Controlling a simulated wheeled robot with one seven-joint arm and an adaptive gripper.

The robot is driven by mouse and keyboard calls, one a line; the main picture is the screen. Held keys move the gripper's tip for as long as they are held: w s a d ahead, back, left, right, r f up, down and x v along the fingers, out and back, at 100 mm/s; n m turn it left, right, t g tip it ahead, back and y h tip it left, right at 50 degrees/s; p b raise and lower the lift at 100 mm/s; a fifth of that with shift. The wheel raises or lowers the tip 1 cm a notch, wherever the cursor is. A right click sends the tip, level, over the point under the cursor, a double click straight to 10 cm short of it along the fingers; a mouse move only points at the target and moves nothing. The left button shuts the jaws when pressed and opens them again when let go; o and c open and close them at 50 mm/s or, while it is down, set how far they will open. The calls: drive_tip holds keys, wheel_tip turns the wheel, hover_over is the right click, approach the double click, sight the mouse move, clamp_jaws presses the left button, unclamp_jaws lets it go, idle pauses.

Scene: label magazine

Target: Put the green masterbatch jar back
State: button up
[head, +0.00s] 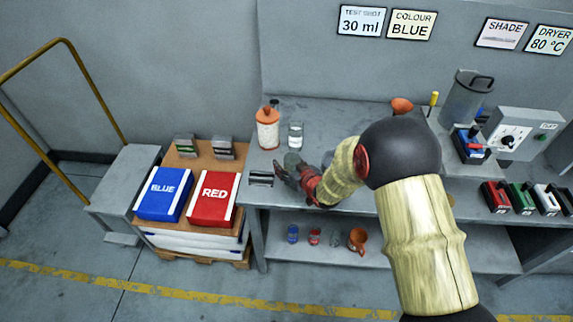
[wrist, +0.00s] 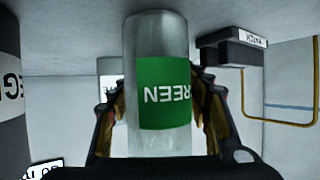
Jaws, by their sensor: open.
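The green masterbatch jar (wrist: 163,90) is a clear cylinder with a green label, shown upside down in the wrist view. It stands on the bench top between the fingers of my gripper (wrist: 160,110), which are open on either side of it. I cannot tell whether a finger touches it. In the head view my gripper (head: 296,177) is low over the front of the bench, and a greyish jar top (head: 291,160) shows just behind it; the label is hidden there.
A blue jar (head: 292,233), a red jar (head: 314,236) and an orange jug (head: 357,240) stand on the lower shelf (head: 430,258). A grey block (head: 261,178) sits left of my gripper. An orange-lidded container (head: 267,130) and a glass beaker (head: 296,136) stand behind.

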drive_tip(key=shift+r, duration=0.25)
drive_tip(key=p+v, duration=0.3)
drive_tip(key=v, duration=0.9)
drive_tip(key=s+d+r+m+g+h, duration=0.1)
drive_tip(key=s+d+r+m+h, duration=0.15)
drive_tip(key=d+r, duration=0.5)
drive_tip(key=s+d+r+m+h, duration=0.1)
drive_tip(key=s+d+r+h, duration=0.15)
drive_tip(key=d+r, duration=0.5)
drive_tip(key=s+d+r+m+g, duration=0.1)
drive_tip(key=s+r, duration=0.3)
drive_tip(key=s, duration=0.8)
drive_tip(key=s+d+r+m+g+h, duration=0.1)
drive_tip(key=s+r+g, duration=0.2)
drive_tip(key=s, duration=1)
wheel_tip(320, 180, up, 2)
drive_tip(key=shift+s+d+r+m+h, duration=0.2)
drive_tip(key=shift+d+r+m+h, duration=0.1)
drive_tip(key=shift+d+m, duration=0.1)
